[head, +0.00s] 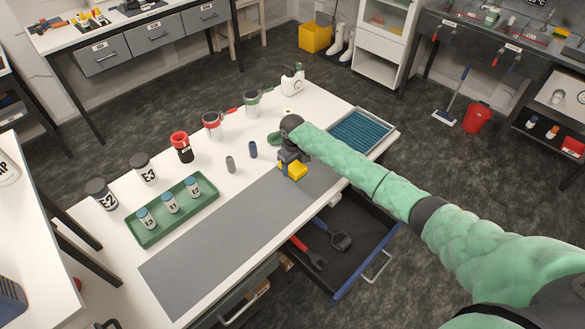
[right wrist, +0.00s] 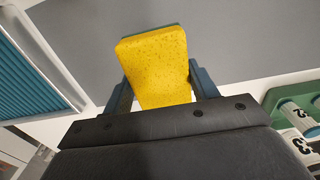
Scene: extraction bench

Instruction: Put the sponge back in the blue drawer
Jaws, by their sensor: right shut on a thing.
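The yellow sponge (head: 293,171) is held by my right gripper (head: 289,160) above the grey mat (head: 225,240) near its right end. In the right wrist view the sponge (right wrist: 158,68) sits between the two fingers of the right gripper (right wrist: 162,88), which are shut on it. The blue-edged drawer (head: 352,276) stands pulled open below the front of the bench, to the right of and below the sponge in the head view. A red-handled tool (head: 309,253) and a dark tool (head: 340,240) lie inside it. My left gripper is not in view.
A green tray (head: 180,228) with several small jars stands on the left of the bench. Mugs, jars and a white bottle (head: 292,82) line the back. A ribbed blue tray (head: 360,133) is at the right end. Another drawer (head: 250,295) is below the bench.

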